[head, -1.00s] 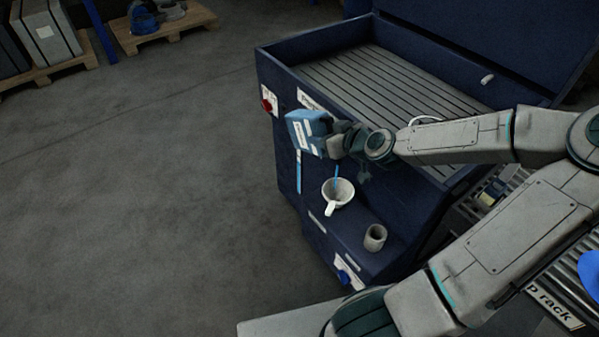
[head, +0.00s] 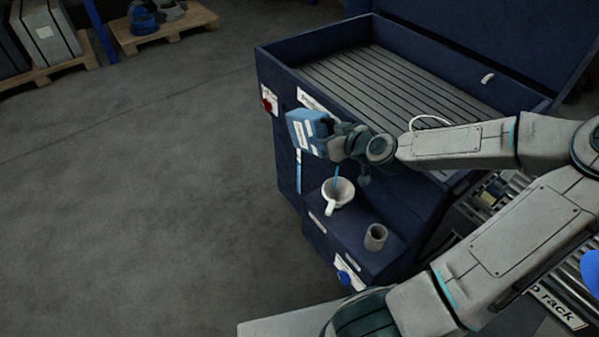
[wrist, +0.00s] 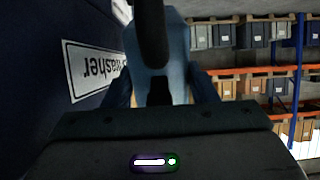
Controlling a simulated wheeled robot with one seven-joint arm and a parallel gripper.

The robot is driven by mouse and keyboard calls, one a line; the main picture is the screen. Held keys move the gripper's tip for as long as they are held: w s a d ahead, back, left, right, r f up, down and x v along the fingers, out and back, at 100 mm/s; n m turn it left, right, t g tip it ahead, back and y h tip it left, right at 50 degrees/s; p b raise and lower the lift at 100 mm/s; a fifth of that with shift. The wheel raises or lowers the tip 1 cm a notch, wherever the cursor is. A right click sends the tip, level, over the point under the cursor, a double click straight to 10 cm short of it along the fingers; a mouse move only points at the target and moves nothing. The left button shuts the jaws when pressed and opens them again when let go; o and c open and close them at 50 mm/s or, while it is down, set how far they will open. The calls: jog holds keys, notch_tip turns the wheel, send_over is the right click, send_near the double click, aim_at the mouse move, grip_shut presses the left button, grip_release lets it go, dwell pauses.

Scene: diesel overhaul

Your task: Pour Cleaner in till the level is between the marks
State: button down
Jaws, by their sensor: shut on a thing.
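My gripper (head: 338,143) is shut on a light blue jug (head: 306,131) with a white label, holding it tilted at the front of the dark blue washer (head: 400,150). A thin blue stream (head: 337,172) falls from the jug side into a white funnel-like cup (head: 339,197) on the washer's lower ledge. A narrow strip with blue in it (head: 299,172), like a level gauge, is on the washer's front; its marks are too small to read. In the wrist view the jug (wrist: 177,45) shows between the fingers; its mouth is hidden.
A grey cylinder (head: 376,237) stands on the ledge right of the funnel. A red knob (head: 267,105) and a blue knob (head: 344,277) are on the washer's front. A roller rack (head: 565,265) is at right.

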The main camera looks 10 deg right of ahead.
jog(key=shift+w+r, duration=0.1)
jog(key=shift+r, duration=0.05)
dwell(0.3)
jog(key=shift+w+a+g+p, duration=0.1)
jog(key=shift+w+g+p, duration=0.15)
jog(key=shift+p, duration=0.45)
jog(key=shift+w+a+f+g+h+p, duration=0.2)
jog(key=shift+f+g+h+p, duration=0.2)
jog(key=shift+g, duration=0.25)
jog(key=shift+w+f+g, duration=0.15)
jog(key=shift+f+g, duration=0.25)
